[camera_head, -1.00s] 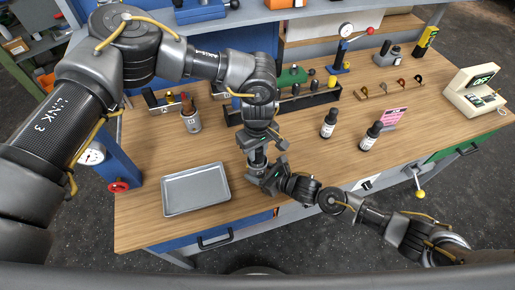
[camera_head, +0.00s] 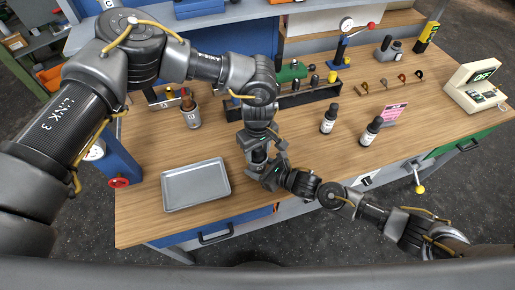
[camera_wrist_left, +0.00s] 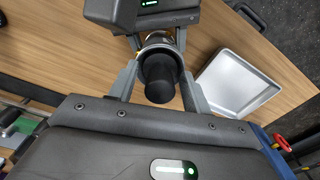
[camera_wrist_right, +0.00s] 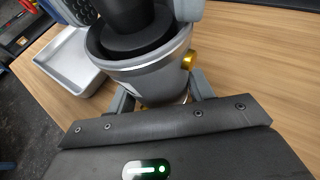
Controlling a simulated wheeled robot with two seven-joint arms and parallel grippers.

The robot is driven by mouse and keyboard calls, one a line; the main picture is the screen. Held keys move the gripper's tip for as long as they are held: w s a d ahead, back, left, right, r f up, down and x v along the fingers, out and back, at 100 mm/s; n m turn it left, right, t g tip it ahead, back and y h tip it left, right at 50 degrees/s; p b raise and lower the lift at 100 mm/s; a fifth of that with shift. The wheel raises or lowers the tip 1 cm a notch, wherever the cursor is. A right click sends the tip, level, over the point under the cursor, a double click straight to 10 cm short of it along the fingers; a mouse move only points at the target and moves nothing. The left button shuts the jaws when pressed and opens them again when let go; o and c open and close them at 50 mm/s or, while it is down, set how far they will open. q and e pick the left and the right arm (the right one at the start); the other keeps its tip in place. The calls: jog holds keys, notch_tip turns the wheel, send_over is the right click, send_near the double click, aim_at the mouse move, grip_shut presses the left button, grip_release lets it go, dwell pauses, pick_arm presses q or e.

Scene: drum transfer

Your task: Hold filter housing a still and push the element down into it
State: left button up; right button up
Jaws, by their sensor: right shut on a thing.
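Filter housing a (camera_wrist_right: 150,75) is a silver cup with a brass fitting on its side, upright in the right wrist view. My right gripper (camera_wrist_right: 155,98) is shut around its body. The black element (camera_wrist_right: 130,30) stands in its mouth, its upper part above the rim. The left wrist view looks down on the element (camera_wrist_left: 160,78) and the housing's rim (camera_wrist_left: 158,40). My left gripper (camera_wrist_left: 160,65) has one finger on each side of the element, with visible gaps. In the head view my left gripper (camera_head: 258,158) hides most of the housing, above my right gripper (camera_head: 270,173).
An empty grey tray (camera_head: 195,187) lies left of the grippers. A pink card (camera_head: 394,114), a black rack (camera_head: 305,100) and a tool cup (camera_head: 190,112) are farther back.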

pick_arm(q)
notch_tip(320, 180, up, 12)
dwell(0.7)
dwell(0.4)
pick_arm(e)
jog(key=o, duration=1.3)
jog(key=shift+o, duration=0.2)
jog(key=v, duration=1.2)
jog(key=shift+s, duration=0.1)
